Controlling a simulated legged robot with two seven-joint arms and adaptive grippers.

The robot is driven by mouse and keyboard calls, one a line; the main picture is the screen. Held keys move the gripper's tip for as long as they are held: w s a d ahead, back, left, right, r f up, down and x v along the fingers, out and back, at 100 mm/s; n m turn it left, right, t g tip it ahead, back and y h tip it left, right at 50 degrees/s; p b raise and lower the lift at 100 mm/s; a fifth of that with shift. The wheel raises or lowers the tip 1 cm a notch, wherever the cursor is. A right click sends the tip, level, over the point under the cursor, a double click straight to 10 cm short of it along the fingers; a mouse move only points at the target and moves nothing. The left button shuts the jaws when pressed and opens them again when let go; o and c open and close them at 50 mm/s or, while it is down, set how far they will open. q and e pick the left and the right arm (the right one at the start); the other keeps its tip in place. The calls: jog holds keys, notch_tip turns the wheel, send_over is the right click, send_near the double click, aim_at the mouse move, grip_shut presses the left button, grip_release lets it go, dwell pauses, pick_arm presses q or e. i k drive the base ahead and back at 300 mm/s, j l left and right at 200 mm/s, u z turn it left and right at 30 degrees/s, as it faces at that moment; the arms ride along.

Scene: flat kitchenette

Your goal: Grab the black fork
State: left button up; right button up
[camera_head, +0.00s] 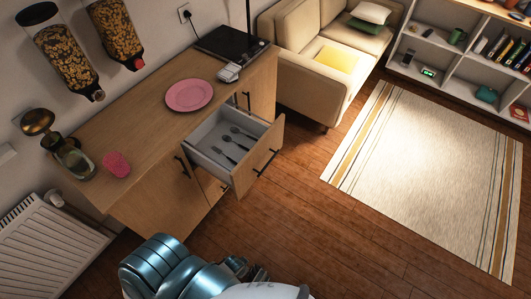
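A drawer (218,173) in the wooden cabinet stands pulled open. Several pieces of dark grey cutlery lie in it, side by side and slanted. They look like forks: one near the front left (223,155), one in the middle (233,143) and one toward the back right (242,132). They are small in the picture, and I cannot tell which is the black fork. Neither gripper is in view. Only blue and white parts of my own body show at the bottom edge, apart from the drawer.
On the wooden counter (130,110) are a pink plate (189,95), a pink cup (117,163) and a glass bottle (72,160). Food dispensers (62,53) hang on the wall. A sofa (300,85) stands behind the drawer. The wooden floor (290,210) before the drawer is clear.

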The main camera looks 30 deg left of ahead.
aim_at(220, 151)
jog(key=i+j+u, duration=0.1)
jog(key=u, duration=0.35)
jog(key=i+j+u, duration=0.15)
jog(key=j+u, duration=0.15)
jog(key=u, duration=0.15)
jog(key=i+j+u, duration=0.15)
jog(key=u, duration=0.3)
jog(key=k+l+z, duration=0.25)
jog(key=k+l, duration=0.15)
jog(key=i+l, duration=0.1)
jog(key=i, duration=0.45)
